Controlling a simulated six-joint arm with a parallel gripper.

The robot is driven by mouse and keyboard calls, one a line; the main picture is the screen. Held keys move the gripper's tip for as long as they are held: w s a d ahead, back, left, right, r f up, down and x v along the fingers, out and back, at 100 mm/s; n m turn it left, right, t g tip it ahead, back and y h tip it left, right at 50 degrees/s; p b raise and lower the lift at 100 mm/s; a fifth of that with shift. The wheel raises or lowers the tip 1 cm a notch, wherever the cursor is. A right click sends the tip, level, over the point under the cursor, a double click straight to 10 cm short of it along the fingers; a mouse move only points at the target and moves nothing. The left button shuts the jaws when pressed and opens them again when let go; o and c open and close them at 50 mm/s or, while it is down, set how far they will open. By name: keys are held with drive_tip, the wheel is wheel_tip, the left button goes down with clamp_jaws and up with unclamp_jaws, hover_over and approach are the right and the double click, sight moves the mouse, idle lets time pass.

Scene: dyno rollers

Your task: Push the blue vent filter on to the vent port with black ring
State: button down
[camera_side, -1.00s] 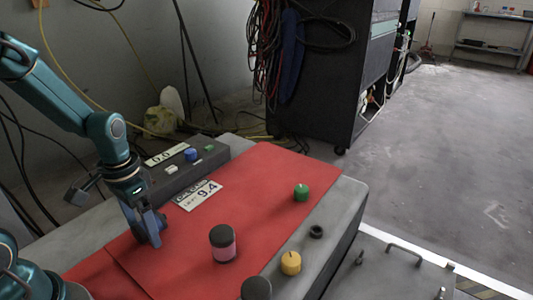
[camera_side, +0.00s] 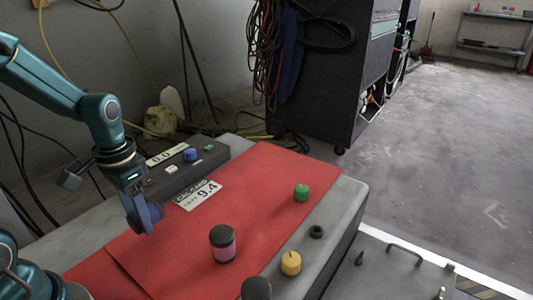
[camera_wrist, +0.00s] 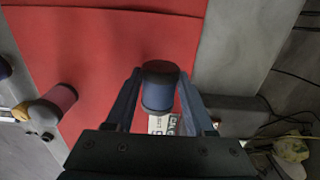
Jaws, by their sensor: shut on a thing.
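My gripper (camera_wrist: 160,84) is shut on a blue cylinder with a dark end, the blue vent filter (camera_wrist: 158,101), which sits between the two fingers in the wrist view. In the side view my gripper (camera_side: 147,220) is over the left part of the red mat, and the filter is hard to tell from the fingers. A small black ring (camera_side: 316,232) stands on the grey border at the right, well away from my gripper. I cannot tell the port's details from here.
A dark-capped piece (camera_side: 257,289) is at the bottom edge. A printed card (camera_side: 198,195) and a grey control box (camera_side: 185,170) lie behind.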

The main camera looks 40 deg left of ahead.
drive_tip(key=shift+r, duration=1.6)
drive_tip(key=shift+d+n+g, duration=0.15)
drive_tip(key=shift+n+g, duration=0.15)
drive_tip(key=shift+g, duration=0.4)
drive_tip(key=w+d+r+n+t+h, duration=0.1)
drive_tip(key=w+d+r+n+h, duration=0.4)
drive_tip(key=w+d+n, duration=0.4)
drive_tip(key=w+d+r+n+t+h, duration=0.1)
drive_tip(key=w+d+r+n+h, duration=0.4)
drive_tip(key=w+d+n, duration=0.4)
drive_tip(key=w+d+f+n+t+h, duration=0.2)
drive_tip(key=w+d+t+h, duration=0.1)
drive_tip(key=w+d+h, duration=0.1)
drive_tip(key=shift+s+d+f+h, duration=0.1)
drive_tip(key=shift+d+f+h, duration=0.45)
drive_tip(key=shift+f, duration=1.25)
drive_tip(key=shift+d+f+h, duration=0.5)
drive_tip(key=shift+f+h, duration=0.15)
drive_tip(key=shift+f, duration=1.1)
drive_tip(key=shift+s+d+f+h, duration=0.1)
drive_tip(key=shift+d+f+h, duration=0.45)
drive_tip(key=shift+f, duration=1.25)
drive_tip(key=shift+f, duration=0.95)
